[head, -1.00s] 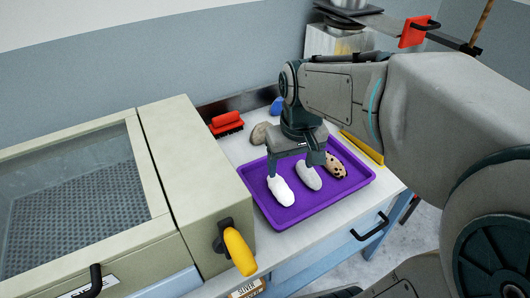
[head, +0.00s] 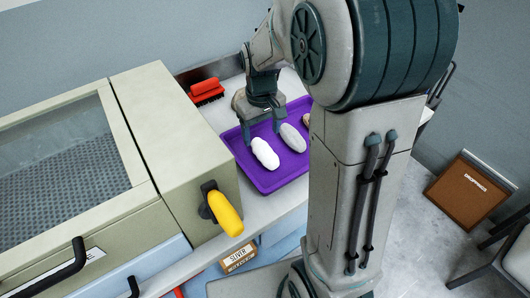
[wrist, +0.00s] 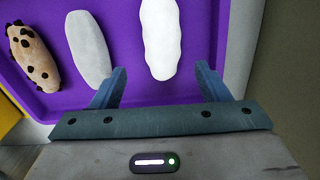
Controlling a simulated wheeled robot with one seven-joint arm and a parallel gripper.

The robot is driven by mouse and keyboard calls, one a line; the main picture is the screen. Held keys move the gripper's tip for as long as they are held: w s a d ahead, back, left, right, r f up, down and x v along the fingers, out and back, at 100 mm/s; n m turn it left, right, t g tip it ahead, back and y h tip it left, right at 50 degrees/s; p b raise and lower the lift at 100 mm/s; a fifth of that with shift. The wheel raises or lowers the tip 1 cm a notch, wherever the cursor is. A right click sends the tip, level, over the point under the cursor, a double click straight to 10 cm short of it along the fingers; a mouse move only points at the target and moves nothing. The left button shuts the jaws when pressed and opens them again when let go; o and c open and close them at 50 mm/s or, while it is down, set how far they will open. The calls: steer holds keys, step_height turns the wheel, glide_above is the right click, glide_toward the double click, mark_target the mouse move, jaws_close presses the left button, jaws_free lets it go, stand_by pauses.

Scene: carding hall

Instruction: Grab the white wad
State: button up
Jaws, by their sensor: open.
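The white wad (head: 264,153) is a plain, oblong lump lying on the purple tray (head: 270,181). In the wrist view the white wad (wrist: 160,40) reaches its near end between the two fingertips of my gripper (wrist: 159,78), with purple gaps on both sides. My gripper (head: 262,132) is open and empty, at the wad's far end in the head view. A grey wad (head: 293,138) lies to the right of the white one; it also shows in the wrist view (wrist: 88,50). A beige wad with dark specks (wrist: 34,58) is mostly hidden behind my arm in the head view.
A cream machine with a glass lid (head: 70,150) and a yellow handle (head: 228,215) stands left of the tray. A red brush (head: 206,91) lies behind. A brown box (head: 470,192) is on the floor at right.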

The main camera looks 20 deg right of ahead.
mark_target(261, 143)
steer(key=shift+s+a+f, duration=0.1)
steer(key=shift+s+f, duration=0.05)
steer(key=shift+f, duration=2.6)
steer(key=c, duration=1)
